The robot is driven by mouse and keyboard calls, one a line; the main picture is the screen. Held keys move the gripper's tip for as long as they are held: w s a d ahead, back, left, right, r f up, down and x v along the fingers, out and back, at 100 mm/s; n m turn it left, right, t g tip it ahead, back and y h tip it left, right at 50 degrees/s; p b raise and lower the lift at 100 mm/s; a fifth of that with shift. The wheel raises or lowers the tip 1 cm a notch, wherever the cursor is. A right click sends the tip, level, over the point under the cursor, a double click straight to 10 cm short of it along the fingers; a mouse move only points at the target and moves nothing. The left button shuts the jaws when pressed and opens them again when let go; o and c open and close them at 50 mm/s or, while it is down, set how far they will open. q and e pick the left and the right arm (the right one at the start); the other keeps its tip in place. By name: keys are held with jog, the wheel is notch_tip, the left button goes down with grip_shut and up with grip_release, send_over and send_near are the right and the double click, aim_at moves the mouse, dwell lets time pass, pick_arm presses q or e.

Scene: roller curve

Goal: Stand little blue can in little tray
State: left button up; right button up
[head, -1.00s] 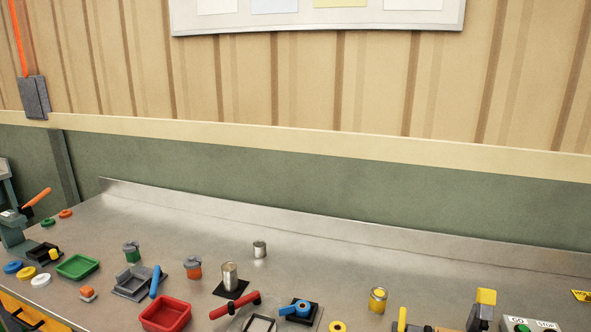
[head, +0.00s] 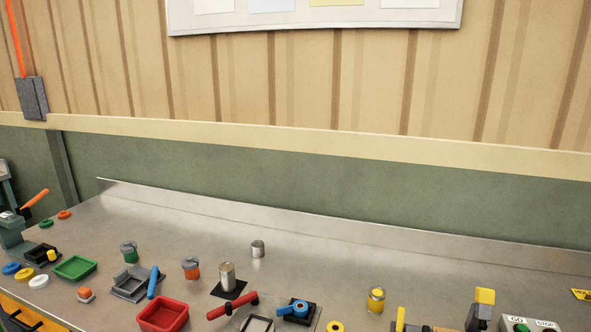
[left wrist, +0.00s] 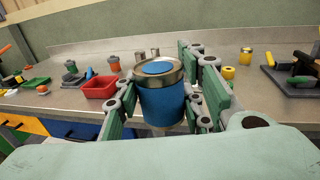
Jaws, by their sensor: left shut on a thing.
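The blue can (left wrist: 163,108), with a silver rim and blue on its lid, is upright in my left gripper (left wrist: 162,95) in the left wrist view. The green-padded fingers are shut on it from both sides, and it is held in front of the bench edge. A red tray (head: 163,314) and a smaller-looking green tray (head: 75,267) sit empty on the bench in the head view. Which one is the little tray I cannot tell. The red tray also shows left of the can in the left wrist view (left wrist: 99,87). My right gripper is not in view.
The steel bench (head: 330,258) has clear room along its back.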

pick_arm(q)
jog(key=shift+n+y, duration=0.6)
jog(key=shift+y, duration=0.3)
jog(key=a+f+b, duration=0.1)
jog(key=b, duration=0.1)
jog(key=a+f+b, duration=0.1)
jog(key=f, duration=0.1)
jog(key=shift+a+f+b, duration=0.2)
jog(key=shift+a+b, duration=0.15)
jog(key=shift+a, duration=0.05)
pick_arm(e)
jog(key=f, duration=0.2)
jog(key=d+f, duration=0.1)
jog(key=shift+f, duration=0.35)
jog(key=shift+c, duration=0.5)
